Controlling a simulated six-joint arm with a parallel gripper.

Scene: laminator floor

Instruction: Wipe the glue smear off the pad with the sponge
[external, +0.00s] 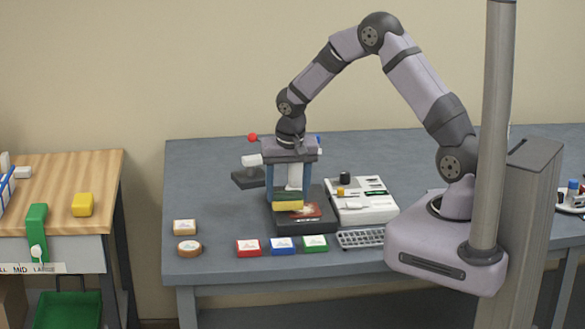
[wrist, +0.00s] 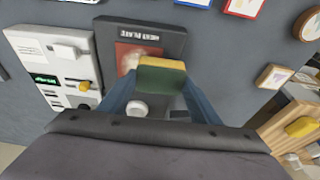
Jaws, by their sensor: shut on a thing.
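My gripper (external: 288,196) points down over the dark plate (external: 284,226) and is shut on the sponge (external: 288,206). The sponge is yellow and green; in the wrist view (wrist: 161,78) it sits between the blue fingers. The reddish-brown pad (wrist: 123,65) is set in the plate, which carries white lettering. A pale glue smear (wrist: 134,58) shows on the pad beside the sponge; it also shows in the external view (external: 306,211). The sponge covers part of the pad. I cannot tell whether it touches the pad.
A white machine with knobs (external: 362,201) stands close to the right of the plate, with a grey keyboard (external: 360,238) in front. Red (external: 248,247), blue (external: 283,245) and green (external: 315,243) framed blocks line the front edge.

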